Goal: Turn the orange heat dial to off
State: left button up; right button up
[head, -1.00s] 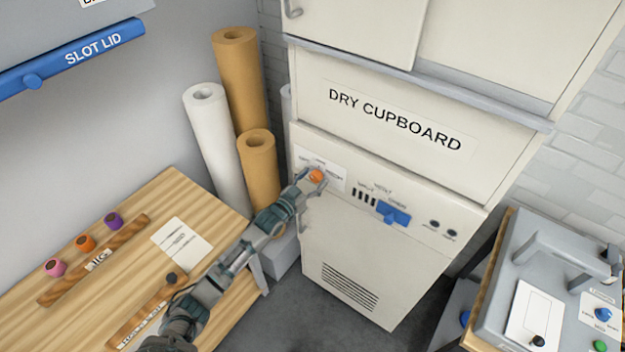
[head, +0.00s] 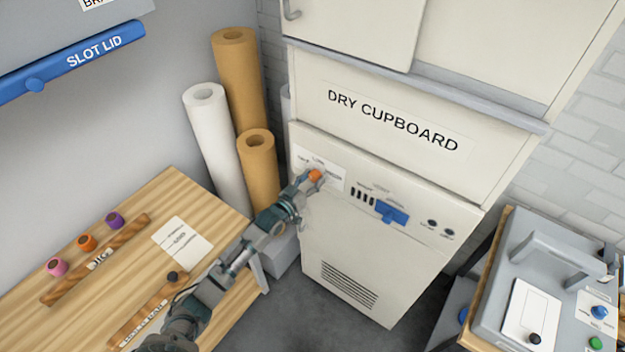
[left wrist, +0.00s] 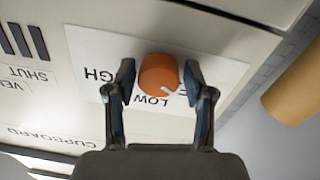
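The orange heat dial (head: 315,175) is on the white front panel of the dry cupboard (head: 375,215). In the left wrist view the dial (left wrist: 158,74) sits between the two fingers of my left gripper (left wrist: 160,82), with narrow gaps seeming to show at both sides. The dial's pale pointer mark is at its lower right in that view, near printed letters partly hidden by the right finger. The upside-down words LOW and HIGH show below and left of the dial. In the head view my left gripper (head: 309,181) reaches the dial. My right gripper is out of view.
A blue vent slider (head: 391,212) is right of the dial on the same panel. A wooden bench (head: 130,235) with a rack of coloured knobs is at left. Paper rolls (head: 258,170) stand beside the cupboard. A grey machine (head: 550,275) stands at right.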

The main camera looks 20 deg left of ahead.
pick_arm(q)
jog(key=shift+o, duration=0.3)
jog(key=shift+s+a+f, duration=0.1)
jog(key=shift+s+a, duration=0.05)
jog(key=shift+s, duration=0.15)
jog(key=v, duration=1.1)
jog(key=shift+a, duration=0.15)
